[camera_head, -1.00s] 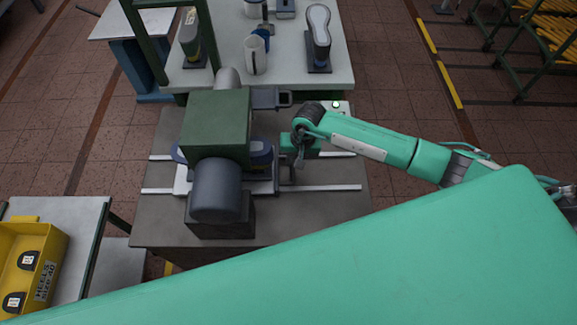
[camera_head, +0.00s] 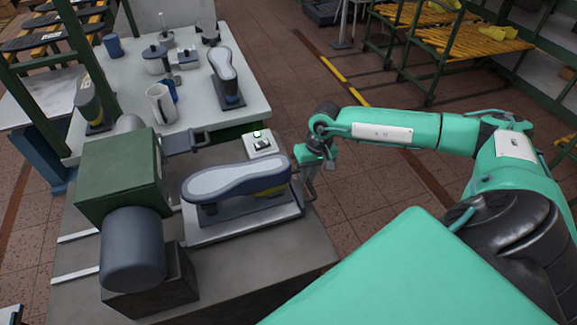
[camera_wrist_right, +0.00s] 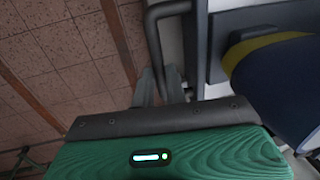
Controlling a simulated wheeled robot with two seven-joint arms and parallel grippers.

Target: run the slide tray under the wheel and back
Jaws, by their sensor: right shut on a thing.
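The slide tray (camera_head: 245,225) is a flat light-grey plate at the right end of its rails, clear of the green machine housing (camera_head: 122,178). A dark blue shoe with a pale sole facing up (camera_head: 235,181) sits on the tray; its side also shows in the right wrist view (camera_wrist_right: 275,85). My right gripper (camera_head: 309,178) is at the tray's right end, shut on the dark tray handle (camera_head: 309,192). The handle bar (camera_wrist_right: 158,38) also shows between the fingers (camera_wrist_right: 160,88) in the right wrist view. The wheel cannot be made out behind the housing. My left gripper is out of view.
A grey motor cylinder (camera_head: 133,250) stands in front of the housing. A white table (camera_head: 205,105) beyond holds a jug (camera_head: 160,104) and another shoe on a stand (camera_head: 226,75).

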